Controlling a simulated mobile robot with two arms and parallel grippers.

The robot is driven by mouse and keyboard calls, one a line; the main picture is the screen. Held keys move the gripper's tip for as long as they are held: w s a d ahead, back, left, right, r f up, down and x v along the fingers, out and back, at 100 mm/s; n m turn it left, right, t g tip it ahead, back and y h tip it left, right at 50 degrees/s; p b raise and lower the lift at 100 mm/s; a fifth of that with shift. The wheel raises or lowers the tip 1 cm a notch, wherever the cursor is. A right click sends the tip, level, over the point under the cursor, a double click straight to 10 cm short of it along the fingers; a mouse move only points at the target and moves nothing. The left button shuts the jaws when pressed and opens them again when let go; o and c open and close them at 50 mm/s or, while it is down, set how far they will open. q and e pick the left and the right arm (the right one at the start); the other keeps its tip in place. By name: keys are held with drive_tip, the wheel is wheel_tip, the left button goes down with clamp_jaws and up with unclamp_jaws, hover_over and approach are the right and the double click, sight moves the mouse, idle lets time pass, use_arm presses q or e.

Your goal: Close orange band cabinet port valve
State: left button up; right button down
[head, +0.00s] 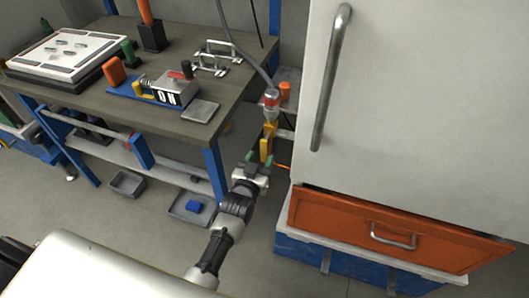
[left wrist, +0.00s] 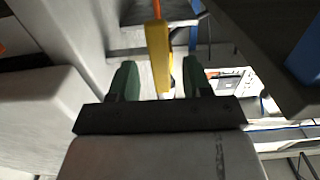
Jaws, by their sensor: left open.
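A yellow valve lever (head: 266,148) hangs down beside the white cabinet (head: 430,110). Above it is a metal fitting with a red-orange band (head: 271,98), joined to a grey hose. My left gripper (head: 263,157) is open at the lower end of the lever, its green fingertips pointing up toward it. In the left wrist view, the yellow lever (left wrist: 158,55) stands in the gap of the open left gripper (left wrist: 158,80), with space on both sides. An orange strip shows above the lever there. Contact with the fingers cannot be seen. My right gripper is out of view.
A workbench (head: 172,125) with a switch box, handles and a white panel stands at the left. An orange drawer (head: 390,235) sits low in the cabinet on a blue base. An orange knob (head: 285,90) is beside the fitting. Grey trays lie under the bench.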

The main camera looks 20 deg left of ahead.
sight(263, 154)
use_arm(q)
drive_tip(key=shift+w, duration=1.65)
clamp_jaws()
